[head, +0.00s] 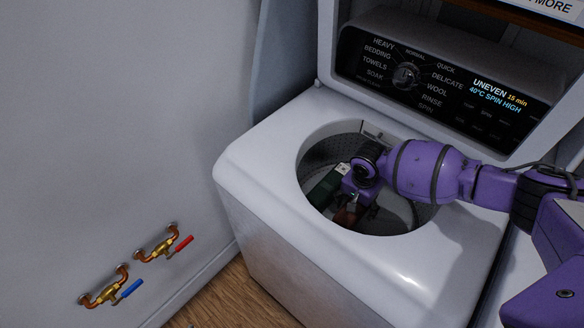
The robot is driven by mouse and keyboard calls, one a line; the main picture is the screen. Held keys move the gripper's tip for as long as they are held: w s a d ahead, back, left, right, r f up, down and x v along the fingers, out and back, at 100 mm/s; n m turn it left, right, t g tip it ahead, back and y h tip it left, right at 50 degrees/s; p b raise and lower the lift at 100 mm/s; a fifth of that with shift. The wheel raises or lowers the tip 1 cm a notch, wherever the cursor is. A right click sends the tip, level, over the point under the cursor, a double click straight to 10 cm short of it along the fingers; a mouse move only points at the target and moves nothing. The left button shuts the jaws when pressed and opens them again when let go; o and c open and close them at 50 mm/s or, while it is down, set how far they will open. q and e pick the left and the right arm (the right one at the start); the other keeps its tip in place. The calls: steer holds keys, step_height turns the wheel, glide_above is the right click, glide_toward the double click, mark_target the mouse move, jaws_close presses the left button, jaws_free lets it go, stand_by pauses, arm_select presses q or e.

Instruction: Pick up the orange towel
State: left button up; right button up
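A small orange-brown patch of cloth (347,217), which looks like the orange towel, shows low inside the round opening of the white top-loading washer (262,160). My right arm comes in from the right and reaches down into the opening. My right gripper (357,207) is inside the drum, right at the orange-brown cloth. The fingertips are small, dark and partly hidden, so I cannot tell whether they are open or closed on the cloth. My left gripper is not in view.
A dark green item (325,188) is in the drum beside my gripper. The opening's rim (301,167) surrounds my wrist closely. The control panel (440,85) rises behind. Brass valves with red (183,243) and blue (131,289) handles stick out from the left wall.

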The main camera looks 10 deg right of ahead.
steer(key=shift+f, duration=0.55)
steer(key=c, duration=1.5)
steer(key=shift+r, duration=0.1)
